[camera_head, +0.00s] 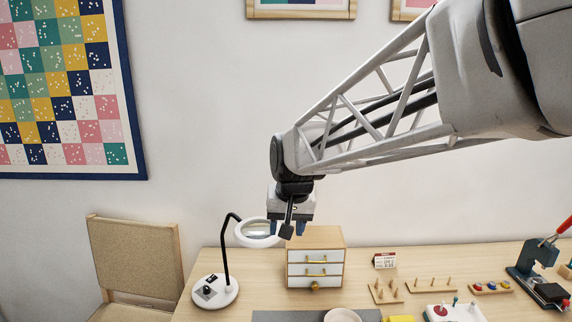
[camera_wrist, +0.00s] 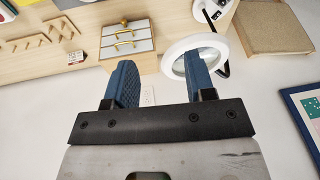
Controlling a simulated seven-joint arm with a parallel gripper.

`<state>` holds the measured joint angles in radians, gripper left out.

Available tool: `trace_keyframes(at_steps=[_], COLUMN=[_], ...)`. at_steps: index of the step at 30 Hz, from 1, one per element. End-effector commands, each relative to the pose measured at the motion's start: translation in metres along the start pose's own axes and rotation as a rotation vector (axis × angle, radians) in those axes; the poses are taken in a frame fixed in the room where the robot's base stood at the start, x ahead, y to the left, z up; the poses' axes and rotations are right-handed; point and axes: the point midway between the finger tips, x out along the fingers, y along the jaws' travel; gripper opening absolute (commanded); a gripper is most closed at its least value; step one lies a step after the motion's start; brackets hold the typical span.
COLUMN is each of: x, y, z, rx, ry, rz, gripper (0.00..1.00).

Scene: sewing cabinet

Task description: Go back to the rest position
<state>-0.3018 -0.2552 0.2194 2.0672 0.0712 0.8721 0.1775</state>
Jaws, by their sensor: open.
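My gripper (camera_head: 288,228) hangs high above the table, in front of the small wooden drawer cabinet and beside the ring of the magnifier lamp in the head view. In the wrist view its two blue fingers (camera_wrist: 160,85) are spread apart with nothing between them. The drawer cabinet (camera_head: 316,238) has white drawer fronts and brass handles, and it also shows in the wrist view (camera_wrist: 126,43).
The magnifier lamp (camera_head: 227,262) stands left of the cabinet, with its white ring (camera_wrist: 195,58) near my gripper. Wooden peg racks (camera_head: 432,285), a small sign (camera_head: 385,260) and a bowl (camera_head: 342,315) are on the table (camera_head: 460,260). A chair (camera_head: 135,255) stands left.

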Motion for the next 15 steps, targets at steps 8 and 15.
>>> trace_keyframes(at_steps=[8,15], x=[-0.025,-0.036], y=[0.065,0.109], z=[0.073,0.14], rx=[0.03,0.051], ry=[0.01,0.017], rz=[0.038,0.072], gripper=[0.5,0.5])
